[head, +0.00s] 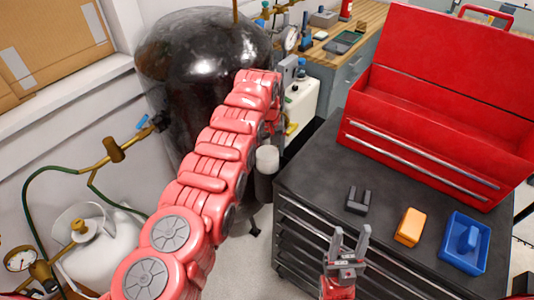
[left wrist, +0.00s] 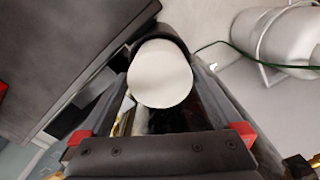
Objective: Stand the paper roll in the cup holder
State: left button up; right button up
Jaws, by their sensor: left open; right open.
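The white paper roll (head: 267,158) stands upright with its lower part inside the dark cup holder (head: 264,188) at the left side of the black tool cart. In the left wrist view the roll's round white end (left wrist: 160,74) shows, with the holder's black rim (left wrist: 172,33) curving behind it. My left gripper (left wrist: 160,68) is open, with a finger on either side of the roll; I cannot tell whether they touch it. In the head view my pink left arm hides most of that gripper. My right gripper (head: 347,240) is open and empty at the cart's front edge.
On the black cart top (head: 310,170) are a red toolbox (head: 420,140), a small dark block (head: 358,200), an orange block (head: 410,227) and a blue tray (head: 467,243). A black tank (head: 190,60) and a white gas cylinder (head: 100,255) stand left.

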pick_arm(q)
notch_tip(320, 180, up, 5)
jog(key=shift+r+b, duration=0.1)
jog(key=shift+b, duration=0.2)
notch_tip(320, 180, up, 3)
jog(key=shift+f+p, duration=0.1)
jog(key=shift+p, duration=0.6)
notch_tip(320, 180, up, 9)
jog(key=p, duration=0.9)
jog(key=shift+s+f, duration=0.1)
